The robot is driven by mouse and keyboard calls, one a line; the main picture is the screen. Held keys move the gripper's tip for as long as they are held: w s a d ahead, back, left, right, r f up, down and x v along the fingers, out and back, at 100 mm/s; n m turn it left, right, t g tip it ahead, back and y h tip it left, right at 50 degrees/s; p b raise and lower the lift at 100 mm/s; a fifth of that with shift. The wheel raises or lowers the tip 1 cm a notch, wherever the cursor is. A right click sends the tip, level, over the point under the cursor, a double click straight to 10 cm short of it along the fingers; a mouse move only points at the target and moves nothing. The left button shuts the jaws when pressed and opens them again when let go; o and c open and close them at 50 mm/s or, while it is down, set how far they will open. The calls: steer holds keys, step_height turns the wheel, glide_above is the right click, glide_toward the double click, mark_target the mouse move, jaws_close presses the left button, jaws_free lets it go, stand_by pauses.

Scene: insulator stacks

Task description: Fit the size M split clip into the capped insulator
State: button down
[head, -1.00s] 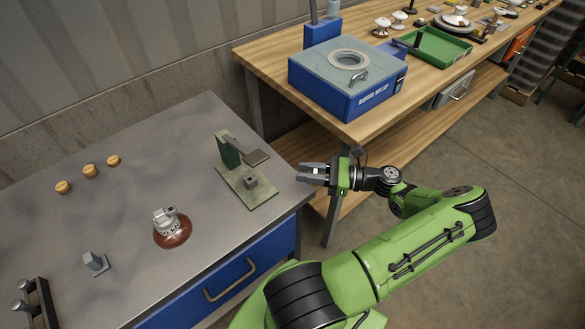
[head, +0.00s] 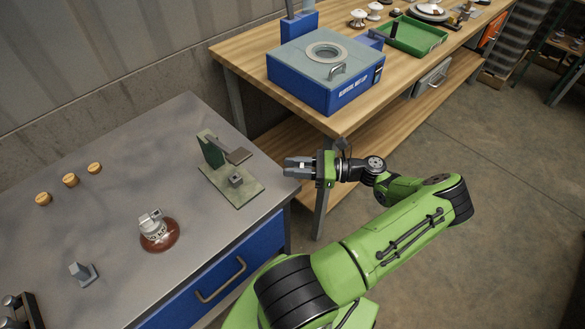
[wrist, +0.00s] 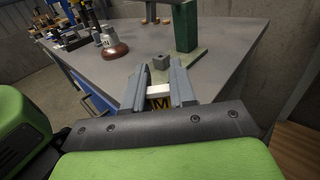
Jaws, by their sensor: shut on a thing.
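My gripper (head: 297,163) is off the right corner of the grey bench in the head view, shut on a small split clip. In the wrist view the clip (wrist: 160,92) shows as a pale piece between the two fingers, with a yellow patch marked M just below it. The capped insulator (head: 158,231) stands upright on the grey bench, brown-red at the bottom with a light metal cap on top. It also shows in the wrist view (wrist: 113,48), apart from my gripper, ahead and to the left.
A green stand (head: 236,190) with an arm and small block is on the bench (head: 120,140) between my gripper and the insulator. Several round wooden pieces (head: 70,180), a small grey block (head: 83,274) and a dark rack (head: 20,312) lie leftward. A blue box (head: 310,92) sits on the wooden bench.

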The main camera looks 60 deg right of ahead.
steer(key=s+d+b, duration=0.1)
steer(key=s+d, duration=0.1)
steer(key=d, duration=0.4)
steer(key=shift+d+b, duration=0.35)
steer(key=shift+b, duration=0.05)
stand_by(0.3)
